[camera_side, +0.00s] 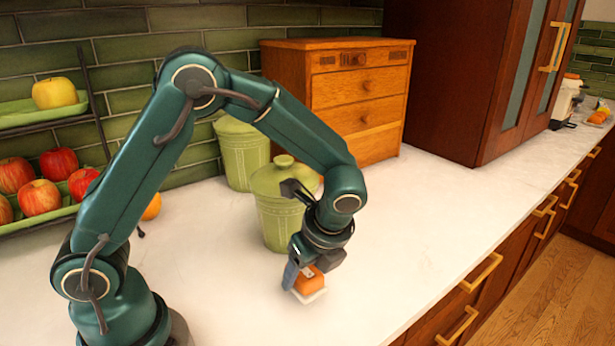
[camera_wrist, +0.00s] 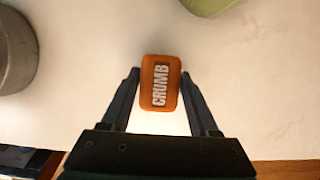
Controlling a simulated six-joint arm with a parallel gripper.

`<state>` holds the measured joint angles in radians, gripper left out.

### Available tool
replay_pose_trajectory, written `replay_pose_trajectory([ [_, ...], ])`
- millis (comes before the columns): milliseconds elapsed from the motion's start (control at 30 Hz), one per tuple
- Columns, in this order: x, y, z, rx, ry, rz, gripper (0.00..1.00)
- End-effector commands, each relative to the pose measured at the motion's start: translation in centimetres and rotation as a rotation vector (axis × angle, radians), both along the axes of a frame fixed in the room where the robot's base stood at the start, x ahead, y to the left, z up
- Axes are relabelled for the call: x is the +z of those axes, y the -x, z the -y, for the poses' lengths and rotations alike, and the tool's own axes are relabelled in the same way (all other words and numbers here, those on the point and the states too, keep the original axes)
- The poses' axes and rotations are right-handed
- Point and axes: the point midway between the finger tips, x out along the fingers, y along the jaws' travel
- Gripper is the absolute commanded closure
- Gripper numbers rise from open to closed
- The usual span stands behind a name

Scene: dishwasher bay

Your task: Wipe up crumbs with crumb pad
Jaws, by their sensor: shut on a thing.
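The crumb pad (camera_side: 309,283) has an orange top and a white underside. In the wrist view the pad (camera_wrist: 160,84) shows its "CRUMB" label between the two fingers. My gripper (camera_side: 300,277) is shut on it, low over the white counter in front of the green canisters. The wrist view also shows my gripper (camera_wrist: 160,92) with a finger on each side of the pad. I cannot tell whether the pad's underside touches the counter (camera_side: 400,230). I cannot make out any crumbs in either view; the area under the pad is hidden.
A lidded green canister (camera_side: 278,215) stands close behind my gripper, with another canister (camera_side: 240,150) farther back. A wooden drawer box (camera_side: 340,95) stands behind them. Fruit trays (camera_side: 50,212) are at the left. The counter to the right is clear up to its front edge.

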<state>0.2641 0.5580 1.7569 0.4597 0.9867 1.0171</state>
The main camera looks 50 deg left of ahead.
Motion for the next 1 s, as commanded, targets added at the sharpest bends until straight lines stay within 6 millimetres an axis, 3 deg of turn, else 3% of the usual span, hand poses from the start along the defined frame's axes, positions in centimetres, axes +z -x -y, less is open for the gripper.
replay_pose_trajectory([
  [600,5.4,-0.1,0.0,0.001,0.002,0.003,0.83],
  [1000,5.6,0.0,0.0,0.000,0.001,0.000,0.83],
])
